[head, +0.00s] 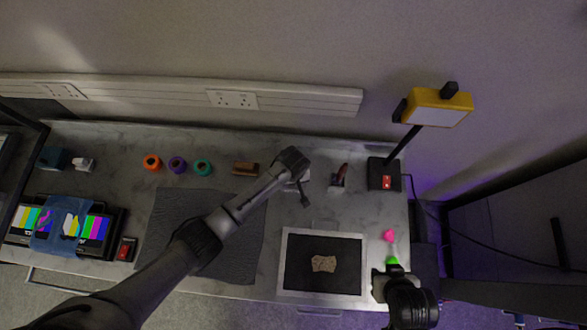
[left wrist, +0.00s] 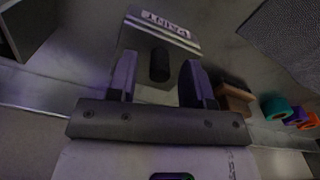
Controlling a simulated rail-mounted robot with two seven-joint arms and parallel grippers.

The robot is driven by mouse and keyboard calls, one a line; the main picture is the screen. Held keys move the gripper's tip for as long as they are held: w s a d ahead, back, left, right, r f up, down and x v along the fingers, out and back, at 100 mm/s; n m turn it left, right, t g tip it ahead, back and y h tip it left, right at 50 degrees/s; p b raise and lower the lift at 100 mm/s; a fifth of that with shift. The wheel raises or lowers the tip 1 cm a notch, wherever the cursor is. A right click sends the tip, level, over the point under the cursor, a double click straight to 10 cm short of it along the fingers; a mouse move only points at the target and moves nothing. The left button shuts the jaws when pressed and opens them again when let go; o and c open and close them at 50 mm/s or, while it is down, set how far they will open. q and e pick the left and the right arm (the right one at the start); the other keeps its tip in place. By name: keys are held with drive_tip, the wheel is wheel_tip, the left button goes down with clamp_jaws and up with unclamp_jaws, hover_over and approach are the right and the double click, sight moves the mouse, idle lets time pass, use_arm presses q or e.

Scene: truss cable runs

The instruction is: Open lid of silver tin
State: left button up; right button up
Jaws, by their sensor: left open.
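The silver tin (left wrist: 140,38) shows in the left wrist view with raised lettering that looks like PAINT on its front. A dark rounded knob (left wrist: 159,66) stands out from it. My left gripper (left wrist: 159,74) is open, with one finger on each side of the knob; I cannot tell whether they touch it. In the head view my left gripper (head: 298,178) is over the back of the table, and my arm hides most of the tin. My right gripper (head: 386,275) is at the table's front right; its jaws are too small to read.
A wooden block (head: 246,168) and teal (head: 203,167), purple (head: 177,165) and orange (head: 152,162) rolls stand along the back. A framed tray (head: 283,258) holds a tan piece (head: 324,264). A yellow lamp (head: 440,106) rises at the back right. A grey mat (head: 170,218) lies left of centre.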

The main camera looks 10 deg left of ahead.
use_arm(q)
drive_tip(key=shift+f, duration=0.55)
clamp_jaws()
